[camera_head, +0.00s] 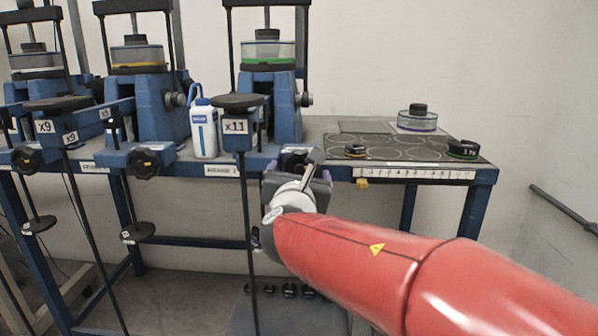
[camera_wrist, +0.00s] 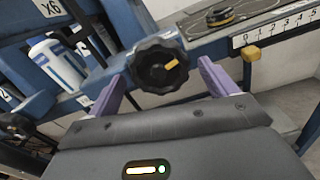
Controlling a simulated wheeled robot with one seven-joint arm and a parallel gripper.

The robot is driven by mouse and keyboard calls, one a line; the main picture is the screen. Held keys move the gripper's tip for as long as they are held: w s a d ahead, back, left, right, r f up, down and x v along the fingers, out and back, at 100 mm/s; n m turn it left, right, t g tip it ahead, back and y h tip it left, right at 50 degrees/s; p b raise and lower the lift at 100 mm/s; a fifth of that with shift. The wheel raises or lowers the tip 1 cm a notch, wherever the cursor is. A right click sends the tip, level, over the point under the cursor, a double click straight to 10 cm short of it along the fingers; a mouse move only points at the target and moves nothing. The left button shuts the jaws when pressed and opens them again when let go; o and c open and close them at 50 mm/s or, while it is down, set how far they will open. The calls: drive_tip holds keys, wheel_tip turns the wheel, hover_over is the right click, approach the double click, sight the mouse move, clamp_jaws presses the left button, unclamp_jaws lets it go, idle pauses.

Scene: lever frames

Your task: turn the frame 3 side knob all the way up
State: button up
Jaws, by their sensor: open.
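Frame 3 (camera_head: 270,105) is the rightmost blue lever frame, with a green-ringed clear container on top. In the wrist view a black lobed knob (camera_wrist: 160,65) with a yellow mark sits on its blue beam. The mark points to the upper right in that view. My gripper (camera_wrist: 165,75) is open, with one purple finger on each side of the knob. I cannot tell whether the fingers touch it. In the head view my gripper (camera_head: 301,168) is at the front of frame 3 and mostly hides this knob. Another small dark knob (camera_head: 306,99) is on the frame's right side, higher up.
A white and blue bottle (camera_head: 204,130) stands left of frame 3. Two more lever frames (camera_head: 140,100) stand further left, with hanging rods. A ruler strip (camera_head: 415,173) runs along the table edge at right, near black weights (camera_head: 462,149) and a purple-ringed container (camera_head: 417,118).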

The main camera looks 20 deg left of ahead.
drive_tip(key=shift+w, duration=0.2)
drive_tip(key=c, duration=1)
drive_tip(key=shift+f+b, duration=0.2)
drive_tip(key=shift+b, duration=0.35)
drive_tip(key=shift+m+b, duration=0.3)
drive_tip(key=shift+b, duration=0.05)
drive_tip(key=shift+r, duration=0.2)
drive_tip(key=o, duration=1)
drive_tip(key=shift+s, duration=0.1)
